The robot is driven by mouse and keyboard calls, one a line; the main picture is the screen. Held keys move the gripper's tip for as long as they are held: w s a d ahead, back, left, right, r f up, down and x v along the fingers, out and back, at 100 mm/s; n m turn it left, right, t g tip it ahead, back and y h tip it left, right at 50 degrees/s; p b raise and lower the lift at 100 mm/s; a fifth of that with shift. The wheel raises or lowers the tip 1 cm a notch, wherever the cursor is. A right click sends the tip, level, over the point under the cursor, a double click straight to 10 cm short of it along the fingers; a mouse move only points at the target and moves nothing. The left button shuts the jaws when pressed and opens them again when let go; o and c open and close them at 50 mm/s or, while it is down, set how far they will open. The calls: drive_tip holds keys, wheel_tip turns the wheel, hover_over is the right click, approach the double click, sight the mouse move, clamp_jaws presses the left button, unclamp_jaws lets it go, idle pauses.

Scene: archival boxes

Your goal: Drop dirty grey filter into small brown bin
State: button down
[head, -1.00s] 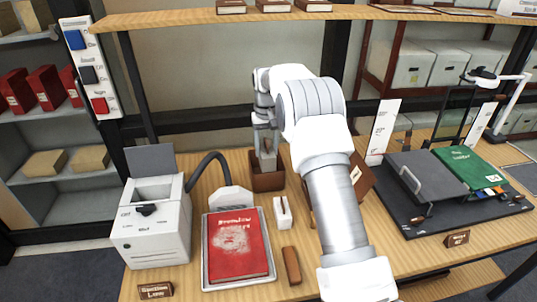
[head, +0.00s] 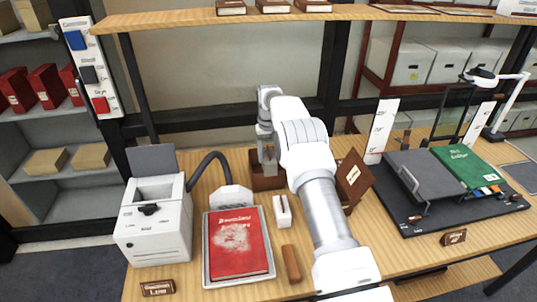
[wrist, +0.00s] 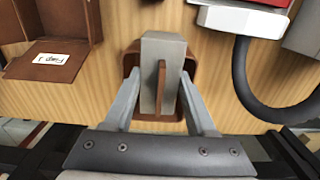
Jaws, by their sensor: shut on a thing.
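The grey filter (wrist: 152,60), a block with a thin brown tab on its face, is between the two fingers of my gripper (wrist: 160,88). The gripper is shut on it. The small brown bin (wrist: 188,62) shows around and below the filter in the wrist view, so the filter is at the bin's mouth. How deep it sits cannot be told. In the head view my gripper (head: 267,142) points down over the brown bin (head: 262,183) at the back of the table, and the filter (head: 268,155) is partly hidden by the fingers.
A white machine (head: 152,235) with a dark hose (head: 205,160) stands to the left. A red book (head: 238,245) lies on a tray in front. An open brown box (head: 352,182) stands right of my arm. A black mat (head: 440,215) holds a green book (head: 468,168).

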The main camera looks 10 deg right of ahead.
drive_tip(key=shift+f+b, duration=0.35)
drive_tip(key=shift+f, duration=0.1)
drive_tip(key=shift+c, duration=1.1)
unclamp_jaws()
